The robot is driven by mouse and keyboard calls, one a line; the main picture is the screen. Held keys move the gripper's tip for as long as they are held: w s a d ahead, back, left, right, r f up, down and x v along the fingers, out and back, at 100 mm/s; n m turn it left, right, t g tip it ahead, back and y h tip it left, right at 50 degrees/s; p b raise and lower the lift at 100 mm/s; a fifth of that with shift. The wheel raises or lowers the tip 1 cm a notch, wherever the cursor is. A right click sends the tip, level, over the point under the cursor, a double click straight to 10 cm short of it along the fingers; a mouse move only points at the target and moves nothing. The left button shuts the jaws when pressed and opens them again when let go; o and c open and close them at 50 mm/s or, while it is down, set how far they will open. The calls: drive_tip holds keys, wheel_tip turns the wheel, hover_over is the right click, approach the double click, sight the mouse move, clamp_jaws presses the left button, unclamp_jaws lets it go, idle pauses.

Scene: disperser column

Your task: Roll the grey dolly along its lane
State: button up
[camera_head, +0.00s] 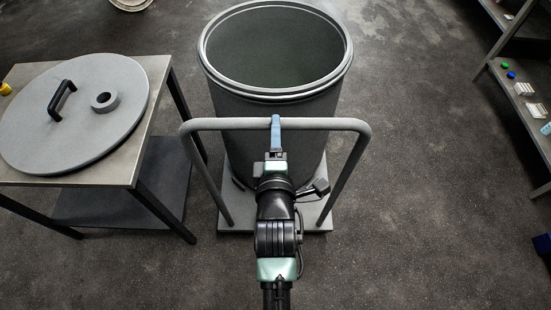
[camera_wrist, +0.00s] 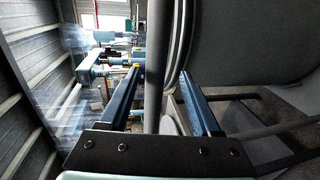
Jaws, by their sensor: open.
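The grey dolly has a flat base plate (camera_head: 234,218) on the floor and a tubular push handle (camera_head: 225,124) rising at its near side. A large open grey drum (camera_head: 240,105) stands on it, and its inside looks empty. My gripper (camera_head: 276,120) reaches the middle of the handle's top bar from the near side. In the wrist view the two blue fingers of my gripper (camera_wrist: 158,75) are apart, with the handle bar (camera_wrist: 155,50) running between them. I cannot tell whether either finger touches the bar. My arm hides part of the base plate.
A table (camera_head: 150,75) with a round grey lid (camera_head: 85,120) stands close on the left of the dolly. A shelf (camera_head: 515,95) with small items is at the far right. A blue object (camera_head: 542,246) lies at the right edge. The floor (camera_head: 420,150) between dolly and shelf is clear.

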drive_tip(key=s+r, duration=0.1)
drive_tip(key=s, duration=0.7)
drive_tip(key=shift+s+r, duration=0.2)
drive_tip(key=shift+r, duration=0.1)
drive_tip(key=shift+w, duration=0.1)
drive_tip(key=w+f, duration=0.2)
drive_tip(key=w, duration=1.3)
drive_tip(key=shift+f+b, duration=0.15)
drive_tip(key=shift+b, duration=0.15)
clamp_jaws()
idle(0.8)
